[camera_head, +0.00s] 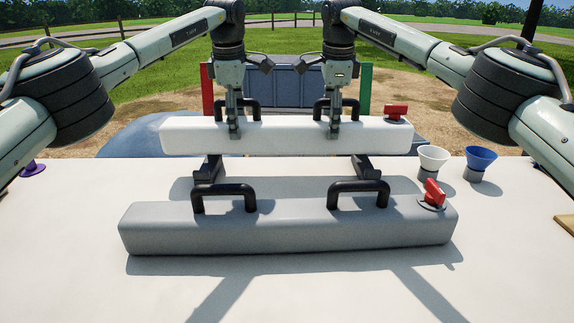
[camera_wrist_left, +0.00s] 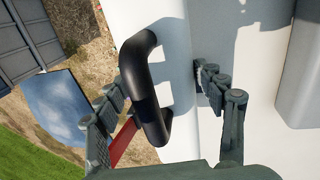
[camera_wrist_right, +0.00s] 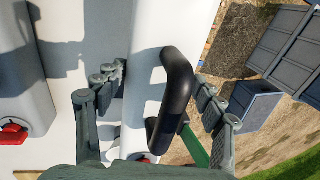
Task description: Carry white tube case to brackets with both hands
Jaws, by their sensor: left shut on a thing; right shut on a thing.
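The white tube case (camera_head: 285,140) is level across the middle of the head view, with two black handles and a red valve (camera_head: 396,111) at its right end. My left gripper (camera_head: 235,132) is shut on its left handle (camera_wrist_left: 145,90), whose bar lies between the fingers. My right gripper (camera_head: 334,132) is shut on its right handle (camera_wrist_right: 172,95). Two dark brackets show under the case, the left bracket (camera_head: 208,169) and the right bracket (camera_head: 363,170). Their tops are hidden, so I cannot tell whether the case touches them.
A grey tube case (camera_head: 285,235) with black handles and a red valve lies in front on the white table (camera_head: 60,270). A white funnel-shaped cup (camera_head: 433,158) and a blue one (camera_head: 481,158) stand at the right. Red and green posts rise behind.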

